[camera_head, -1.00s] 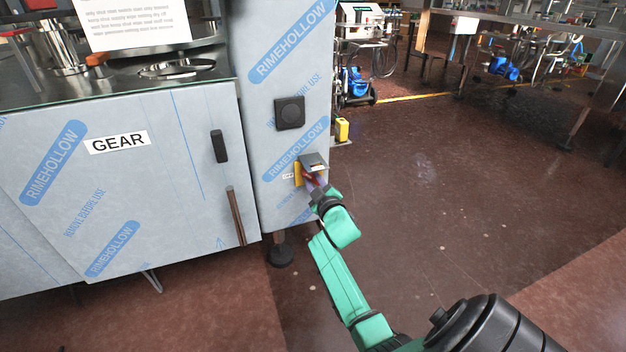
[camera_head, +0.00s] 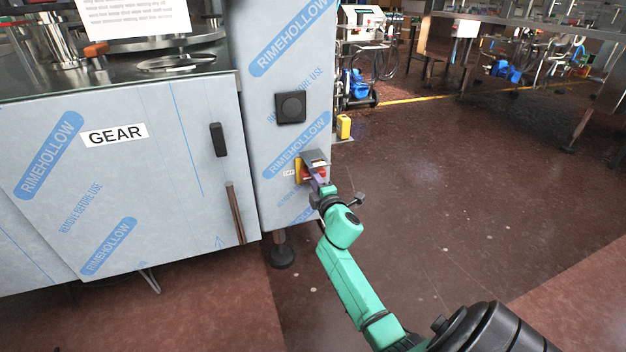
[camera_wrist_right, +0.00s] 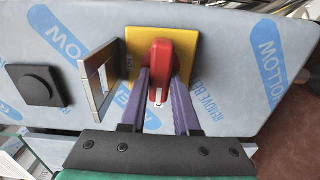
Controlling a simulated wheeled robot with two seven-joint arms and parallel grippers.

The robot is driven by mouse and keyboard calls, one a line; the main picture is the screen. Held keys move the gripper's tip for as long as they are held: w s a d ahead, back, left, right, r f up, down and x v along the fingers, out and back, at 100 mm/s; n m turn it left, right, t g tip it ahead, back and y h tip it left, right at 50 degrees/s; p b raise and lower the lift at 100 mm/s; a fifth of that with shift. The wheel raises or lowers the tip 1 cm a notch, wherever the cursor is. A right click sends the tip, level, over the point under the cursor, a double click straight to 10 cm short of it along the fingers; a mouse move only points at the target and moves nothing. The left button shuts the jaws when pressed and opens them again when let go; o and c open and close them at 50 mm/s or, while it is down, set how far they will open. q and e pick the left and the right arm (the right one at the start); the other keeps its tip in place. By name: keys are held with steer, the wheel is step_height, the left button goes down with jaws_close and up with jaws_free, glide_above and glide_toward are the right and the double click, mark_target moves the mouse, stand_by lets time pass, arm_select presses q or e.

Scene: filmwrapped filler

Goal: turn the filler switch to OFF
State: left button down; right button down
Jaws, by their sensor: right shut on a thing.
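The filler switch is a red handle on a yellow plate, set low on the film-wrapped cabinet side under a small grey hood. In the head view the red handle (camera_head: 318,174) is partly hidden by my gripper and the hood; the yellow plate (camera_head: 298,170) shows at its left. In the right wrist view the red handle (camera_wrist_right: 160,72) stands between the two purple fingers, in front of the yellow plate (camera_wrist_right: 186,50). My right gripper (camera_head: 318,182) is shut on the handle; its fingers show in the wrist view (camera_wrist_right: 158,95). My left gripper is not in view.
The grey hood (camera_wrist_right: 98,72) juts out beside the switch. A black round knob (camera_head: 290,107) sits above it on the same panel. The GEAR door (camera_head: 150,190) with a dark handle is to the left. Open brown floor (camera_head: 450,200) lies to the right.

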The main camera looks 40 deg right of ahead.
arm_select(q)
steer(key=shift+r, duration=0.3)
arm_select(e)
steer(key=shift+f+n, duration=0.15)
steer(key=shift+n, duration=0.15)
steer(key=c, duration=0.6)
jaws_free()
steer(key=shift+c, duration=0.2)
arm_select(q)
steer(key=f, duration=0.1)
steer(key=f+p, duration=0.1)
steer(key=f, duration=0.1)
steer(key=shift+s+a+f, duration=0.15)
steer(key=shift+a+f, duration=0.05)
arm_select(e)
steer(key=v, duration=1.4)
steer(key=shift+s+a, duration=0.2)
steer(key=shift+s, duration=0.15)
